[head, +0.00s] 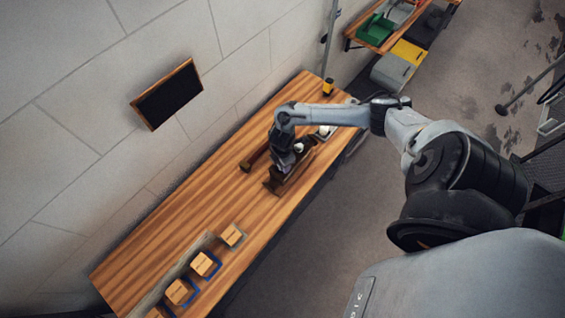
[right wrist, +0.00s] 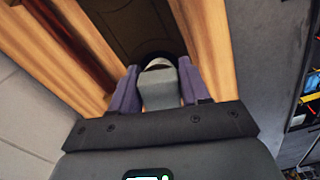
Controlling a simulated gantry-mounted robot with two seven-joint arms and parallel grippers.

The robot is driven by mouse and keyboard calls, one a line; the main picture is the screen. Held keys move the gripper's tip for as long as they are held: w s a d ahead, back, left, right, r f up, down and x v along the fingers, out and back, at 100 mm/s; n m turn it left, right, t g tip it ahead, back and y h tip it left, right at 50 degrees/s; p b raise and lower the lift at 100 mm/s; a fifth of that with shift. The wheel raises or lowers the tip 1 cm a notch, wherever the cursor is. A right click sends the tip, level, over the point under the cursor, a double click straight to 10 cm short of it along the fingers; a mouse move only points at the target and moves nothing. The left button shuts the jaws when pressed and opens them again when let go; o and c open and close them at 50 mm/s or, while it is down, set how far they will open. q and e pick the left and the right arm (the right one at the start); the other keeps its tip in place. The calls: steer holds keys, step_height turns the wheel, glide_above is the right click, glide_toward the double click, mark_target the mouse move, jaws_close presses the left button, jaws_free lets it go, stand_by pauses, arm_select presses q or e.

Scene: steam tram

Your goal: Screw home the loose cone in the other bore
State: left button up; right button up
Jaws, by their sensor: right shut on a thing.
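My right gripper (head: 285,168) is low over a dark brown block (head: 272,185) on the wooden bench. In the right wrist view, the two purple fingers of the gripper (right wrist: 157,88) are shut on a grey piece (right wrist: 159,94), which I take to be the loose cone. Its far end has a pale rounded rim (right wrist: 158,64) beside a dark round area on the brown block (right wrist: 140,25). I cannot tell how deep the piece sits in the bore. A small white round piece (head: 298,147) shows just behind the gripper. My left gripper is out of view.
A dark brown bar (head: 254,159) lies left of the block on the bench (head: 190,225). Several wooden blocks (head: 178,291) line the near end. Bench between is clear.

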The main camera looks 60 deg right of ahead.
steer(key=shift+r+m+p, duration=0.15)
steer(key=shift+m+p, duration=1.05)
steer(key=shift+p, duration=0.05)
steer(key=shift+m, duration=0.5)
steer(key=shift+m+p, duration=0.3)
steer(key=shift+a+m, duration=0.1)
steer(key=shift+m, duration=1.9)
steer(key=m, duration=0.2)
steer(key=shift+m, duration=0.3)
steer(key=o, duration=1.3)
